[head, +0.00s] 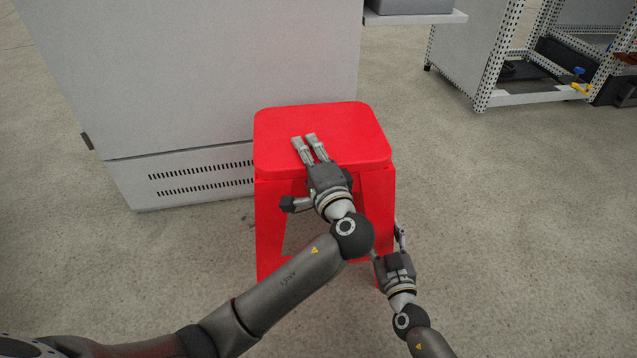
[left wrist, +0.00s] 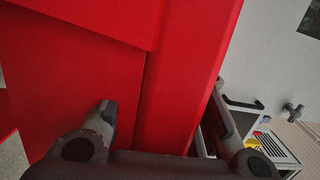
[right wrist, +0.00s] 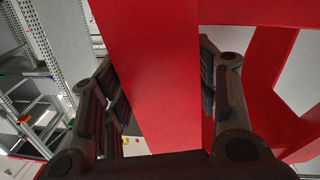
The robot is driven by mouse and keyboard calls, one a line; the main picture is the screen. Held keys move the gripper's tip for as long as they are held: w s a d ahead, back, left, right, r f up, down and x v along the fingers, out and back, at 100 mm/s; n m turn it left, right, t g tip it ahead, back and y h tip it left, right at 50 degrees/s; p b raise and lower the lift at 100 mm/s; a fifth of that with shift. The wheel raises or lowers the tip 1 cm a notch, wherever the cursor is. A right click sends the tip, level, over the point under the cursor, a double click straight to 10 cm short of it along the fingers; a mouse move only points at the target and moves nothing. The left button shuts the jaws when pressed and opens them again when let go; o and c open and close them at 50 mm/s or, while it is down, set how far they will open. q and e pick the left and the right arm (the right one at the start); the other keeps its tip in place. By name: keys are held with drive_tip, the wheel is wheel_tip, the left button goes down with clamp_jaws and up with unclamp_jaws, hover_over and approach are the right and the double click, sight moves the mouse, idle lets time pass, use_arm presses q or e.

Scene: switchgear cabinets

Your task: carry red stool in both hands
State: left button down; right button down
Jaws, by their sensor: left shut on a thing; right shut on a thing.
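The red stool (head: 322,118) stands upright in front of a grey cabinet, its seat facing up. My left gripper (head: 308,152) is shut on the near edge of the seat, with light fingers lying on top. In the left wrist view the red seat rim (left wrist: 185,80) runs between its fingers. My right gripper (head: 388,245) is lower, at the stool's near right leg. In the right wrist view it is shut on that red leg (right wrist: 155,75), with a finger on each side. My left forearm hides part of the stool's near side and lower legs.
The grey cabinet (head: 200,90) with vent slots stands close behind and left of the stool. A white shelf edge (head: 415,18) juts out at the top. A perforated metal rack (head: 510,95) stands back right. Concrete floor (head: 520,230) is clear to the right.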

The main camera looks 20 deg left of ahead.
use_arm(q)
drive_tip(key=shift+d+r+p, duration=0.1)
drive_tip(key=shift+r+p, duration=2.45)
